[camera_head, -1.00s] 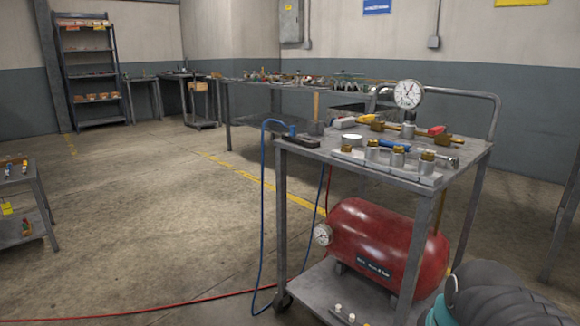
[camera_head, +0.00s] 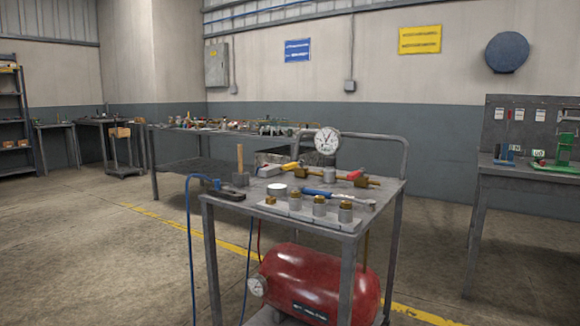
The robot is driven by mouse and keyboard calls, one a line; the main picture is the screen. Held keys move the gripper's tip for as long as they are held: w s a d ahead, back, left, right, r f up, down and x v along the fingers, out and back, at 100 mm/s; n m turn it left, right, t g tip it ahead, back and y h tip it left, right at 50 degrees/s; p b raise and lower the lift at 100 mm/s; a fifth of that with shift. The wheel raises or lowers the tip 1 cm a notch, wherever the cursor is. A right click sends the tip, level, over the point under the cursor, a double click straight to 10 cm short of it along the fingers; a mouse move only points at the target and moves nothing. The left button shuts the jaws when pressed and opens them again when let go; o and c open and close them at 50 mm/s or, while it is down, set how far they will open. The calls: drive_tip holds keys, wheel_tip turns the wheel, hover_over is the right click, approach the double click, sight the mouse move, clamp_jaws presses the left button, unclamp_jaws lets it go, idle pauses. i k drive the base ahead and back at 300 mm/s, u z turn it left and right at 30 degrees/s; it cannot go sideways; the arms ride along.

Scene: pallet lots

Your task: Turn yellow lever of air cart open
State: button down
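The air cart (camera_head: 225,203) is a grey metal cart in the middle of the view, with a red air tank (camera_head: 320,283) on its lower shelf. On its top is a brass pipe assembly (camera_head: 372,183) with a round white pressure gauge (camera_head: 328,140). A small yellow lever (camera_head: 291,166) shows at the left part of the assembly, and a red lever (camera_head: 354,175) at the right part. The yellow lever is too small for me to tell its exact angle. My gripper is not in view.
A workbench (camera_head: 520,184) stands right. Floor is clear at left.

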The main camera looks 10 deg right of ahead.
sight(288, 167)
drive_tip(key=u, duration=0.1)
drive_tip(key=k, duration=0.2)
drive_tip(key=u, duration=1.05)
drive_tip(key=k, duration=1.15)
drive_tip(key=u, duration=0.8)
drive_tip(key=i, duration=1.2)
drive_tip(key=z, duration=0.4)
drive_tip(key=i, duration=1.75)
drive_tip(key=z, duration=1.4)
drive_tip(key=i, duration=0.9)
drive_tip(key=z, duration=1.1)
